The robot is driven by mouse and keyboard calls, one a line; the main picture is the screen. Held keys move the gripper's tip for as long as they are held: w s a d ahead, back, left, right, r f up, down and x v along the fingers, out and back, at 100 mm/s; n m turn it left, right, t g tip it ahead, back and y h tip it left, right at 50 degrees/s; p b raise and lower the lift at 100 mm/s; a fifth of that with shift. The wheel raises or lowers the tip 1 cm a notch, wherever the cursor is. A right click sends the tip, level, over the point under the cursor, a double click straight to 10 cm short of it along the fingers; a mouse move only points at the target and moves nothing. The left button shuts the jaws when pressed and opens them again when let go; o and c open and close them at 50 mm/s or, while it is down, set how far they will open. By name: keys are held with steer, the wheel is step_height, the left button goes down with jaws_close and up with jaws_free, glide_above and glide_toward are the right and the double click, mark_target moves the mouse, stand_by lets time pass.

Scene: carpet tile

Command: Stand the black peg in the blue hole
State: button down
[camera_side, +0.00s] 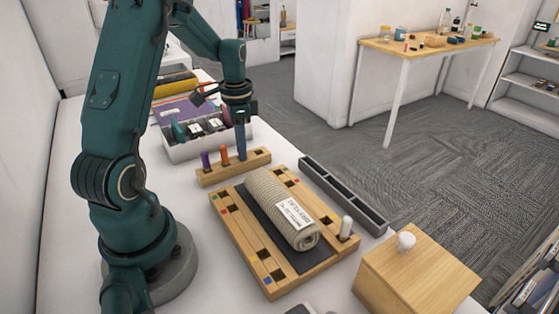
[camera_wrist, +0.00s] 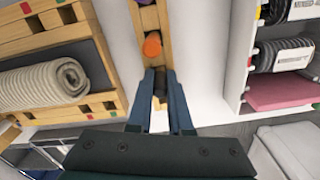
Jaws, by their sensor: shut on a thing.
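My gripper (camera_side: 240,148) points down at the wooden peg rack (camera_side: 208,180), to the right of the orange peg. In the wrist view its two blue fingers (camera_wrist: 160,76) are closed around a dark thing, which I take to be the black peg; the fingers hide most of it. I cannot tell whether it is clear of its rack hole. The wooden board (camera_side: 245,254) lies in front of the rack, with square holes and coloured marks. A blue mark (camera_side: 267,281) shows at its near corner; the hole beside it looks empty.
A purple peg (camera_side: 206,160) and orange peg (camera_side: 225,155) stand in the rack. A rolled towel (camera_side: 275,203) lies across the board; a white peg (camera_side: 346,227) stands at its right. A grey tray (camera_side: 340,190), knobbed wooden box (camera_side: 415,280) and white bin (camera_side: 185,152) stand nearby.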

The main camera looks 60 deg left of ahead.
step_height(320, 180, up, 9)
steer(key=shift+r, duration=0.35)
steer(key=shift+s+d+m, duration=0.1)
steer(key=shift+m, duration=0.4)
steer(key=s+d+r+m, duration=0.1)
steer(key=s+d+m, duration=0.2)
steer(key=d+m, duration=0.45)
steer(key=s+d+m, duration=0.4)
steer(key=d+m, duration=0.1)
steer(key=d, duration=0.6)
steer(key=d+f, duration=0.2)
steer(key=d, duration=0.1)
steer(key=s+d+f, duration=0.1)
steer(key=d+f, duration=0.1)
steer(key=d, duration=0.2)
steer(key=d+f, duration=0.2)
steer(key=d, duration=0.2)
steer(key=shift+s+f, duration=0.2)
steer(key=shift+s, duration=0.05)
steer(key=shift+d+f, duration=0.1)
steer(key=shift+f, duration=1.95)
